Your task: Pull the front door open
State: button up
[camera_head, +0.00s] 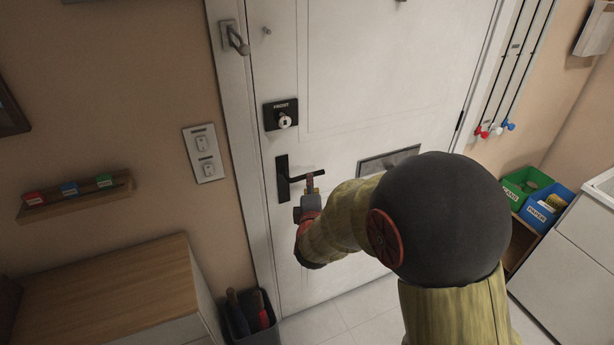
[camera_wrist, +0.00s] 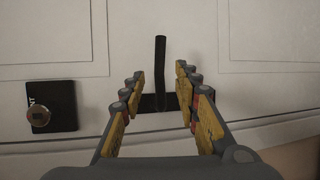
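The white front door (camera_head: 350,75) looks shut in its frame. Its black handle has an upright plate (camera_head: 283,178) and a lever (camera_head: 298,178) that points right, roughly level. In the wrist view the lever (camera_wrist: 160,55) stands up the picture, between the lines of my two fingers. My gripper (camera_head: 311,185) is at the lever in the head view. In the wrist view my gripper (camera_wrist: 158,76) is open, with a gap on each side of the lever. My arm hides the lower part of the door.
A black lock (camera_head: 281,114) marked FRONT sits above the handle. A metal mail slot (camera_head: 388,159) is right of it. A wooden cabinet (camera_head: 100,295) and dark bin (camera_head: 252,320) stand left; green and blue boxes (camera_head: 543,205) and a white appliance stand right.

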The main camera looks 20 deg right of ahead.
jog(key=b+x, duration=0.2)
jog(key=x, duration=0.5)
jog(key=shift+w+d+f, duration=0.1)
jog(key=shift+w+f, duration=0.05)
jog(key=shift+w, duration=0.05)
jog(key=shift+c, duration=0.2)
jog(key=c, duration=0.7)
grip_shut()
